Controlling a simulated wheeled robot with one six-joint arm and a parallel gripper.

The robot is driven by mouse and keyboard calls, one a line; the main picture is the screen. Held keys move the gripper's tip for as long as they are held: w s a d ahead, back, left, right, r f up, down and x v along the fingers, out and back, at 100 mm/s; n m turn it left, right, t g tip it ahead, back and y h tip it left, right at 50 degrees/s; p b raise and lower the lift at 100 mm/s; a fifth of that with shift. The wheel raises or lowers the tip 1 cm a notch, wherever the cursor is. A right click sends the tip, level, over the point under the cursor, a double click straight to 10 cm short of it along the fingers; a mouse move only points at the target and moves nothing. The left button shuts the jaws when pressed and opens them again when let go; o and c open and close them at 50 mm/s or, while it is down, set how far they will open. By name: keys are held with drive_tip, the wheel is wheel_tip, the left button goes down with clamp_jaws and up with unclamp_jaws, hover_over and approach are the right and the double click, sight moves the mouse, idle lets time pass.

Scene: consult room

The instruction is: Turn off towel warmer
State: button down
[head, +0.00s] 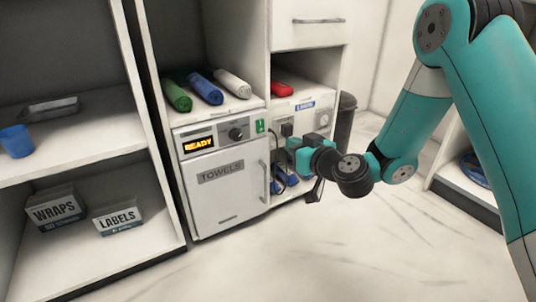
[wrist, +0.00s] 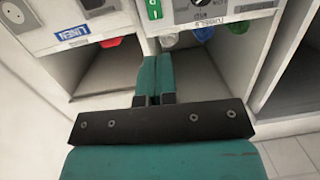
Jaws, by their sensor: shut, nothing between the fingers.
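The towel warmer (head: 228,198) is a white cabinet with a TOWELS door and a vertical handle on the door's right side. Its top panel carries an orange READY display (head: 199,144), a dark round knob (head: 236,134) and a green switch (head: 260,126) at the right end. The green switch also shows at the top of the wrist view (wrist: 154,9). My gripper (head: 291,144) is right of the warmer's panel, in front of the neighbouring bay, apart from the switch. In the wrist view its teal fingers (wrist: 155,78) are together with nothing between them.
Rolled green, blue (head: 205,88) and white towels lie above the warmer. Right of it are a red item (head: 282,89), a label (head: 305,105) and a black plug (head: 287,130). WRAPS (head: 56,211) and LABELS (head: 118,217) boxes stand left. The floor in front is clear.

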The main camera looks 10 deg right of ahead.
drive_tip(key=shift+w+d+f+t+h+b, duration=0.15)
drive_tip(key=shift+d+f+h, duration=0.15)
drive_tip(key=shift+f, duration=0.25)
drive_tip(key=shift+w+d+f+t+h+b, duration=0.15)
drive_tip(key=shift+d+f+h, duration=0.1)
drive_tip(key=shift+f, duration=0.3)
drive_tip(key=p, duration=0.2)
approach(264, 132)
drive_tip(key=x, duration=0.6)
drive_tip(key=shift+w+f, duration=0.15)
drive_tip(key=shift+f, duration=0.05)
drive_tip(key=shift+w+a+r, duration=0.1)
drive_tip(key=shift+w+a, duration=0.1)
drive_tip(key=shift+w, duration=0.35)
